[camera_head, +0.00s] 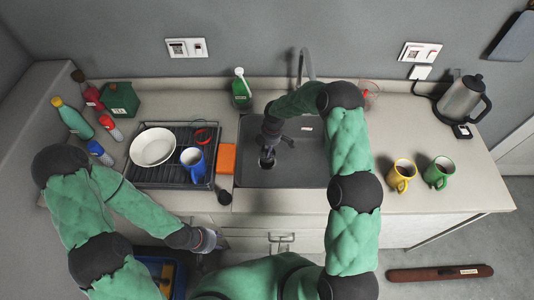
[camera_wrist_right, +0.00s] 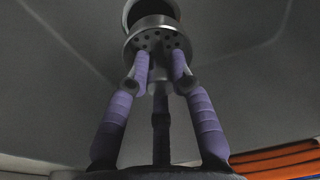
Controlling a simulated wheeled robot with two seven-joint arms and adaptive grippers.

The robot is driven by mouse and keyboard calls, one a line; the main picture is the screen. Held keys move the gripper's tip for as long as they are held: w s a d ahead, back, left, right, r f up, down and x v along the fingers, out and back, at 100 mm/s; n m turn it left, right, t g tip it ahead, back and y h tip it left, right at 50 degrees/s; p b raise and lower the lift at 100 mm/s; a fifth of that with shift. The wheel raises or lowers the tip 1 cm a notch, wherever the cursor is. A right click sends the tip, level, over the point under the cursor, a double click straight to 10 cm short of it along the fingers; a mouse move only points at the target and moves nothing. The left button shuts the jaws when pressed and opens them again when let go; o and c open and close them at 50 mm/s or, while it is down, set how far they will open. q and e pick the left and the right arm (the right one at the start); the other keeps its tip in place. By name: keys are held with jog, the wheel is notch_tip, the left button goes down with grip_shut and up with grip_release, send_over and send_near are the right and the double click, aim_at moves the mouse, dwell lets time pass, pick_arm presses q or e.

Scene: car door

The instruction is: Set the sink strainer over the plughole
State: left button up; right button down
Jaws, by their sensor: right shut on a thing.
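My right gripper (camera_head: 267,154) reaches down into the dark grey sink (camera_head: 309,150), left of its middle. Just beyond the strainer is the plughole (camera_wrist_right: 151,10), a dark round opening with a pale rim. The strainer overlaps its near side in the picture; whether they touch I cannot tell. My left gripper (camera_head: 210,240) hangs low in front of the counter, away from the sink; its fingers are unclear.
The tap (camera_head: 302,66) rises behind the sink. A dish rack (camera_head: 172,176) with a white bowl (camera_head: 153,147) and blue mug (camera_head: 192,162) stands left, beside an orange block (camera_head: 226,158). Yellow (camera_head: 401,175) and green (camera_head: 438,172) mugs stand right. A soap bottle (camera_head: 241,90) stands behind.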

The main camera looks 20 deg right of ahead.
aim_at(263, 156)
jog(key=shift+w+f, duration=0.2)
jog(key=shift+f, duration=0.1)
jog(key=shift+w+f, duration=0.2)
jog(key=shift+f, duration=1.5)
jog(key=shift+f+b, duration=0.25)
jog(key=shift+b, duration=0.25)
jog(key=c, duration=1.1)
grip_release()
jog(key=shift+r, duration=0.1)
